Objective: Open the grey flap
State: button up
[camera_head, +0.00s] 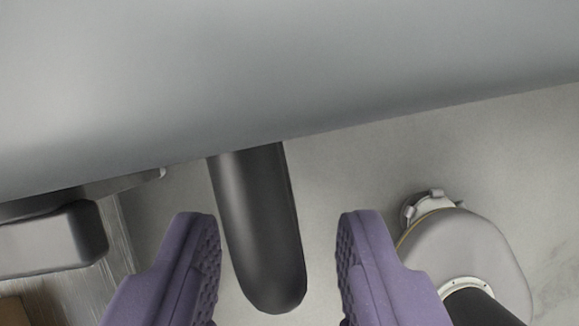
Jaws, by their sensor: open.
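A large smooth grey panel (290,70), which looks like the grey flap, fills the top of the view. Its lower edge slants up to the right. A dark rounded bar (258,225), like a handle, sticks out from under that edge, and its far end is hidden behind the panel. My gripper (279,262) is open, with one purple finger on each side of the bar. I cannot tell how deep the bar lies between the fingers.
A dark grey blocky part (50,240) stands at the left by a wooden-looking strip (125,260). A rounded pale grey part with a metal ring (465,255) is at the lower right; I cannot tell what it is. Pale floor (340,170) shows between them.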

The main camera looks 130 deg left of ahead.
jog(key=shift+x, duration=1.1)
jog(key=shift+s, duration=0.15)
grip_shut()
jog(key=shift+s+f, duration=0.1)
